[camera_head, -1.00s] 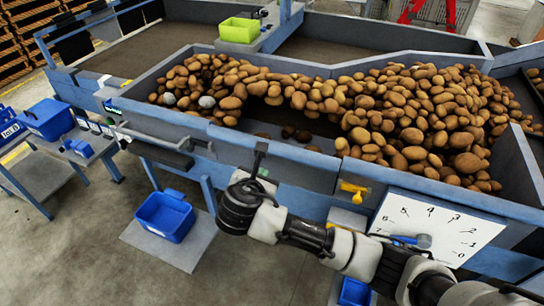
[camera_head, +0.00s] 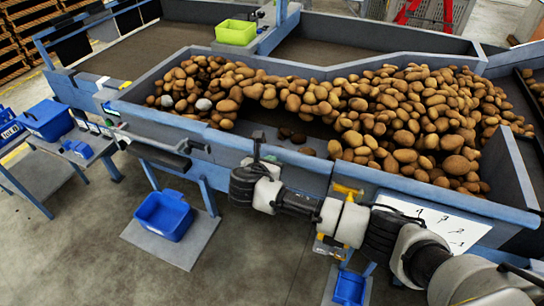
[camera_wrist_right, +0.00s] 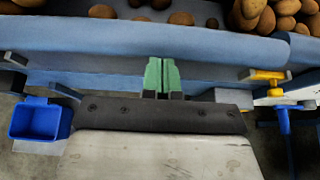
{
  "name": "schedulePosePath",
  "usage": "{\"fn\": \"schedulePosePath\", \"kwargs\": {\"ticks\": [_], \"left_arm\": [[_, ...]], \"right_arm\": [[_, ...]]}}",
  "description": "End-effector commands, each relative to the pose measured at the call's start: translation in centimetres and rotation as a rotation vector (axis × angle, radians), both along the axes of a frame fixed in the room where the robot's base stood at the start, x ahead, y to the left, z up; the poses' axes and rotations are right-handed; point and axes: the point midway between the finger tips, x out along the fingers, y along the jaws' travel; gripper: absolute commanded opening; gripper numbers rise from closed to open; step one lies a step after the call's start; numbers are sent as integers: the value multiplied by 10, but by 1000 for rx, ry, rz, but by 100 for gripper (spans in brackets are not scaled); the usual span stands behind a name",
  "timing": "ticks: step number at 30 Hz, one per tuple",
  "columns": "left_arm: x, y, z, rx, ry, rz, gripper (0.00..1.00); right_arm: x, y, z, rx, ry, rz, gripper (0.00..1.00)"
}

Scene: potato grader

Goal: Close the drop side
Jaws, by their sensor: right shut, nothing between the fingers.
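The drop side (camera_head: 275,165) is the blue-grey panel in the near wall of the potato hopper. Its top edge runs close to the line of the neighbouring rims, with a seam at its right end. I cannot tell whether it sits fully flush. My right gripper (camera_head: 258,143) is upright in front of the panel, near its middle. In the right wrist view its green fingertips (camera_wrist_right: 161,72) are together, empty, and lie in front of the panel's face below the rounded rim (camera_wrist_right: 140,35). I cannot tell whether they touch it. My left gripper is not in view.
Potatoes (camera_head: 410,110) are heaped behind the panel, with bare floor and a few dark ones close to it. A yellow latch handle (camera_head: 346,189) is right of the panel. A dial board (camera_head: 450,225) is partly behind my arm. A blue bin (camera_head: 164,215) stands lower left.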

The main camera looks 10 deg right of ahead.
Motion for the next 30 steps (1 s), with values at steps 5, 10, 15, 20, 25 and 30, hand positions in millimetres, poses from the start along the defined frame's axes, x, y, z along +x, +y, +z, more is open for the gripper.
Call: {"fn": "schedulePosePath", "kwargs": {"ticks": [5,10,15,20,25,30], "left_arm": [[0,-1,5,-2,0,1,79],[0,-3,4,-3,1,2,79],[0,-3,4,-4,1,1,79],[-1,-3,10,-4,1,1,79],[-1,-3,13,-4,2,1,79],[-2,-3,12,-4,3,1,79]], "right_arm": [[11,-7,-2,0,1,0,0],[12,-8,-3,0,1,1,0],[12,-8,-3,0,1,1,0],[21,-14,3,-1,-1,-1,0],[31,-20,5,1,-1,0,0],[31,-21,5,0,-1,0,0]]}}
